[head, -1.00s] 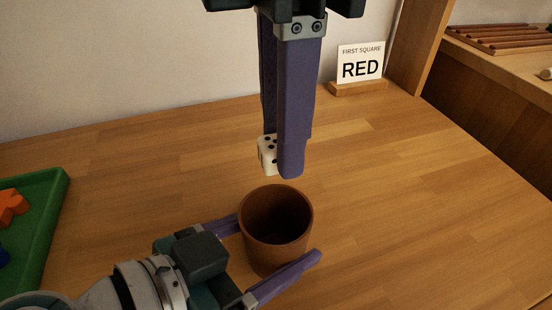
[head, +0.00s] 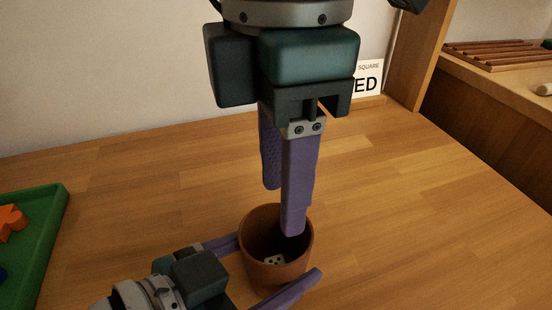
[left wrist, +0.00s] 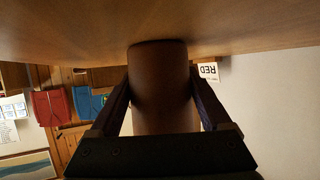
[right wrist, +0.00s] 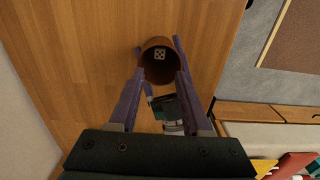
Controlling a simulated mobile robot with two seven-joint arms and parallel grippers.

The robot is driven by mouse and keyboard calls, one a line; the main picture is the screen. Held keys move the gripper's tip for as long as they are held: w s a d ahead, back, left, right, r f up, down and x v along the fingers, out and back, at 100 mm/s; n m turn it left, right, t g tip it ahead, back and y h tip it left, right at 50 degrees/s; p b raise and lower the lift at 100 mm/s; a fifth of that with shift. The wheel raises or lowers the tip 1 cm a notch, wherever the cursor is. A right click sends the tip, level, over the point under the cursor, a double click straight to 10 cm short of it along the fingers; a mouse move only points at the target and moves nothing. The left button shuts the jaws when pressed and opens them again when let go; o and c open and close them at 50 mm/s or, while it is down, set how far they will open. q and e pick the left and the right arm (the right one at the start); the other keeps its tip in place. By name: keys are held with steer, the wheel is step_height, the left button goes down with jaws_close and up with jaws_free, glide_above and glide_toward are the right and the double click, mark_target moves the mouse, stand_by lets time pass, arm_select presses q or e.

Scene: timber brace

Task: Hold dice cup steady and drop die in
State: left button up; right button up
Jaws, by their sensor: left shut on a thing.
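The brown dice cup (head: 268,278) stands upright on the wooden table. My left gripper (head: 277,257) is shut on its sides; the left wrist view shows both fingers against the cup (left wrist: 160,90). The white die (head: 274,260) with black pips lies inside the cup, and it also shows there in the right wrist view (right wrist: 159,53). My right gripper (head: 283,210) points down over the cup, its fingers open and empty. One of its fingertips overlaps the cup's mouth in the head view.
A green tray (head: 45,235) with an orange piece (head: 12,218) stands at the left. A sign (head: 369,80), partly hidden by my right gripper, stands at the back near a wooden post. The table right of the cup is clear.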

steer(key=shift+o, duration=0.8)
step_height(320, 180, up, 12)
arm_select(q)
steer(key=o, duration=1.2)
